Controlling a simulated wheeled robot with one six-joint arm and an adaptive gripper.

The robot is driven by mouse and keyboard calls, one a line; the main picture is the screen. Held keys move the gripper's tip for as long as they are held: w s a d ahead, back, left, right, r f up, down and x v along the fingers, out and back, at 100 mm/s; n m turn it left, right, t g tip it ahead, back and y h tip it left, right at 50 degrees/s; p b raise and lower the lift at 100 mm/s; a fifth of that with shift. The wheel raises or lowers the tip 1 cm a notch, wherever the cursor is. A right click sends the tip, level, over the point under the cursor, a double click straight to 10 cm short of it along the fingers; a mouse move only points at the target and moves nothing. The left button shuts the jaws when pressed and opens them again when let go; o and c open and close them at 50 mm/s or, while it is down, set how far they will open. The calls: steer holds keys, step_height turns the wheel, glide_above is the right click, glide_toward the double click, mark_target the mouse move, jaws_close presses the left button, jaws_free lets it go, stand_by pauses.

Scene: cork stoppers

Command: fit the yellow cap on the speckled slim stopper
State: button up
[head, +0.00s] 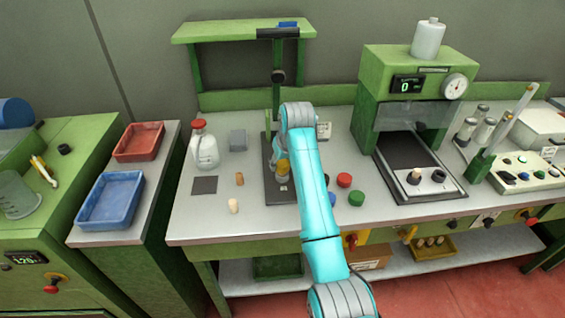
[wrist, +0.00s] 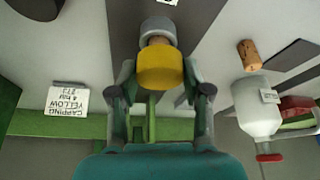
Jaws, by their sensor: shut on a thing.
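The yellow cap (head: 283,166) is between the fingers of my gripper (head: 282,158), over the dark stand plate on the bench. In the wrist view, my gripper (wrist: 160,78) is shut on the yellow cap (wrist: 161,68). A short strip of a brownish stopper (wrist: 157,41) shows between the cap and a round grey holder (wrist: 159,24). The cap hides the rest of this stopper; its speckles cannot be made out, nor how far the cap is over it. A brown speckled cork (wrist: 248,53) stands apart on the bench; it also shows in the head view (head: 239,179).
A pale stopper (head: 233,206), a dark square mat (head: 204,185) and a white bottle (head: 204,148) are left of the stand. A red cap (head: 344,180) and a green cap (head: 356,198) lie right of my arm. The green press (head: 375,92) stands further right.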

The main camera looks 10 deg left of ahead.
steer(key=shift+f, duration=0.35)
stand_by(0.3)
steer(key=o, duration=0.9)
steer(key=shift+c, duration=0.2)
steer(key=v, duration=1.2)
